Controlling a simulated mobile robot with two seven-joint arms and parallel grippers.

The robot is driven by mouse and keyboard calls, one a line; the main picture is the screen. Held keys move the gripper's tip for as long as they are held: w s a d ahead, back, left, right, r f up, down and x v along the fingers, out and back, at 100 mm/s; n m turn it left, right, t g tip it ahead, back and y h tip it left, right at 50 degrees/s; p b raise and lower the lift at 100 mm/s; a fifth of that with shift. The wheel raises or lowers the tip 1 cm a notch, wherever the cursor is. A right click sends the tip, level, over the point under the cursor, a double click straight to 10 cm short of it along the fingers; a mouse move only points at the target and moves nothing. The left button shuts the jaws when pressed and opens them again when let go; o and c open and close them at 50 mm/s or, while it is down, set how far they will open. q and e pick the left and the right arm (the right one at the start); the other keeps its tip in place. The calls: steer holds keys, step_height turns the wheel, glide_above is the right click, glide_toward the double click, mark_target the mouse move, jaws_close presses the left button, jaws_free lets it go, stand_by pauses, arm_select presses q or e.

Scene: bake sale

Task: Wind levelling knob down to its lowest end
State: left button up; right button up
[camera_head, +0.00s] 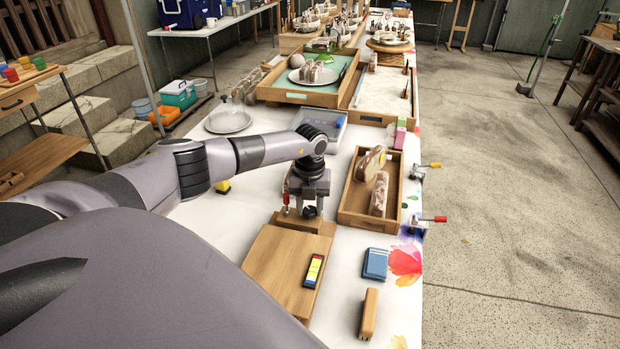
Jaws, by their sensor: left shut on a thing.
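My left arm reaches in from the left, and my left gripper (309,204) points down at the back end of a wooden board (281,258). It is shut on a small dark knob (309,213), which I take for the levelling knob. The gripper covers most of the knob, so its height and turn cannot be read. A small red-topped upright piece (286,200) stands just left of the gripper. A dark strip with a yellow, red and blue face (314,270) lies on the board. My right gripper is not in view.
A wooden tray (349,217) with loaves stands right of the gripper. Two clamps, one red-handled (427,220) and one orange-handled (421,169), sit on the table's right edge. A blue box (375,263) and a wooden block (369,313) lie in front. A domed plate (228,122) stands behind my arm.

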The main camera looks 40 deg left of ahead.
mark_target(309, 210)
arm_select(q)
steer(key=shift+n, duration=0.5)
steer(key=o, duration=1.1)
steer(key=shift+c, duration=0.2)
steer(key=shift+r, duration=3.65)
steer(key=shift+s+f, duration=0.1)
steer(key=shift+s, duration=0.05)
